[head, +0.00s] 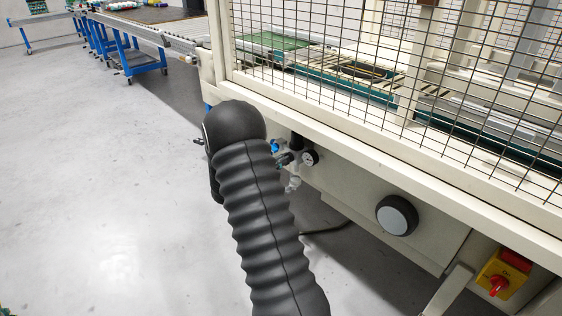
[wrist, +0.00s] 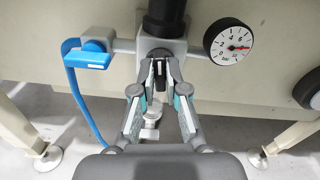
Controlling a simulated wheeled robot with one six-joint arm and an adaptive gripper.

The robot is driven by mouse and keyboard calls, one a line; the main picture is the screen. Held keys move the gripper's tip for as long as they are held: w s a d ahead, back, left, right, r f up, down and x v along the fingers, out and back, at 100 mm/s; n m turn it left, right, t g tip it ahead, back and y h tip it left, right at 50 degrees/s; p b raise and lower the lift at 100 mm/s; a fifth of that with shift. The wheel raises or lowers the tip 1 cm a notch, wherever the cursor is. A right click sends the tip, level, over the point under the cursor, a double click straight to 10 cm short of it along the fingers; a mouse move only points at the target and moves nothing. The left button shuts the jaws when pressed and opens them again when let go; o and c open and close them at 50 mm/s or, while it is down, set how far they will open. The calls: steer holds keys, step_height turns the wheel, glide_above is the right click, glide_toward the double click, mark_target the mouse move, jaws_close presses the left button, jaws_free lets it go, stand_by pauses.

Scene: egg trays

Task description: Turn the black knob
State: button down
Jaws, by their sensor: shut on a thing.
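My gripper (wrist: 159,68) points at a grey block (wrist: 176,47) of the air fitting in the wrist view. Its two fingers are drawn together at the tips, shut on a small black knob (wrist: 159,72) at the front of the block. A thicker black cylinder (wrist: 162,14) stands upright on top of the block. In the head view my black-sleeved arm hides most of the gripper beside the fitting.
A pressure gauge (wrist: 229,41) is close on the right of the block, and a blue valve handle (wrist: 87,60) with a blue hose is on the left.

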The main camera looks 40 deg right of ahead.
steer(key=n, duration=1.1)
steer(key=shift+w+f, duration=0.1)
steer(key=shift+w, duration=0.05)
stand_by(0.3)
steer(key=c, duration=1.2)
jaws_free()
steer(key=a, duration=1.2)
steer(key=shift+s, duration=0.45)
